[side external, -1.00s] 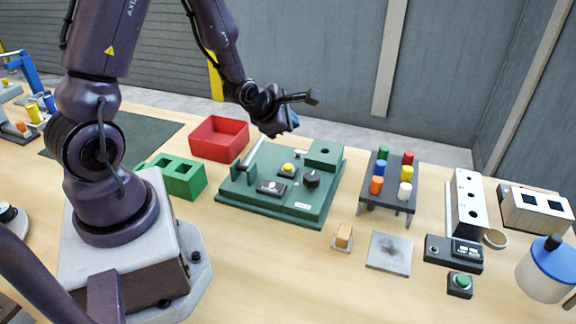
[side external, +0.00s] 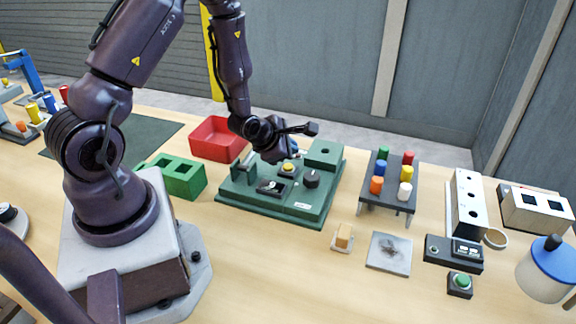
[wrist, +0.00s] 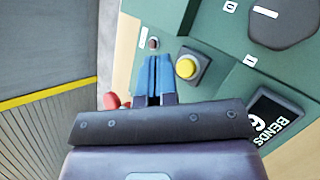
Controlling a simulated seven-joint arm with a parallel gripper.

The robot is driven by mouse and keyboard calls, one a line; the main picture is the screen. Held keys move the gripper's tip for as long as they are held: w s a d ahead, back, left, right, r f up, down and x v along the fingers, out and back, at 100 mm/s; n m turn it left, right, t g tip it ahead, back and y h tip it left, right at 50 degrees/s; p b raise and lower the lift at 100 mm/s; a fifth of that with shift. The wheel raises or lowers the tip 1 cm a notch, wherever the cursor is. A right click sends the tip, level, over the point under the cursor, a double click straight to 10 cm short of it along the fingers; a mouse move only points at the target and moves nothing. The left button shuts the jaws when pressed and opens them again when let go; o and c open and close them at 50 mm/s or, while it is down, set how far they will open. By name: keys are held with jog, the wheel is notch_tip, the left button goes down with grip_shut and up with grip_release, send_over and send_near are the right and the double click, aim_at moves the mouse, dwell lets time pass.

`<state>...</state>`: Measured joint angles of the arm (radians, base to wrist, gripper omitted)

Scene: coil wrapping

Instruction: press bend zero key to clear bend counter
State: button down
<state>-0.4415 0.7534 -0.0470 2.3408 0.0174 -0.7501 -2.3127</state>
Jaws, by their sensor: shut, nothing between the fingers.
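My gripper (wrist: 153,80) is shut and empty, its blue fingertips together, pointing down over the green bending machine (side external: 320,206). In the wrist view the tips lie just left of a yellow button (wrist: 187,68) on a dark square base; whether they touch the panel is unclear. A small dark red button (wrist: 153,43) sits just beyond the tips. Neither button has a readable key label. In the side view the arm's end partly covers the machine's back near the yellow button (side external: 288,168).
A dark knob (side external: 312,179) sits right of the buttons, and a raised green block (side external: 323,152) stands behind it. A red round thing (wrist: 111,100) shows beside the fingers. A red bin (side external: 215,139) and a peg rack (side external: 388,190) flank the machine.

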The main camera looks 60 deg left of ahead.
aim_at(287, 167)
jog(key=shift+f, duration=0.9)
jog(key=shift+f, duration=0.1)
dwell(1.3)
jog(key=shift+f, duration=0.3)
jog(key=shift+f, duration=0.35)
dwell(0.5)
jog(key=shift+s+a+f, duration=0.1)
jog(key=shift+s+f, duration=0.1)
jog(key=shift+f, duration=0.15)
dwell(0.4)
jog(key=shift+s+r, duration=0.15)
jog(key=shift+r, duration=0.8)
